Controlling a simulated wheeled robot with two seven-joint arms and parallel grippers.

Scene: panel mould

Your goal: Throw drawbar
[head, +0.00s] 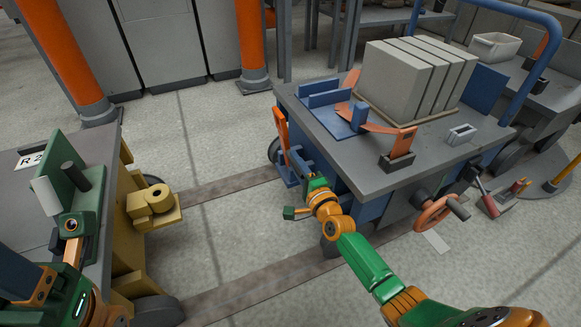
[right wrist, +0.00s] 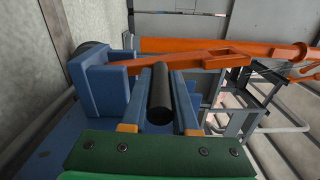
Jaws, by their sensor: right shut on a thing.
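In the right wrist view the orange bar (right wrist: 190,63) runs from a blue block (right wrist: 98,82) and ends in a slotted part. My right gripper (head: 303,168) is low at that corner, beside the bar's blue bracket (head: 289,177). In the right wrist view its jaws (right wrist: 158,100) are shut on a black cylindrical handle (right wrist: 160,92). My left gripper (head: 72,195) is at the left, by the other cart; its jaws are unclear.
The left cart, marked R 2 (head: 32,158), carries a yellow coupler (head: 153,203) facing the blue cart. Grey blocks (head: 405,80) stand on the blue cart's top (head: 345,165). An orange handwheel (head: 437,213) sticks out at its near side.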

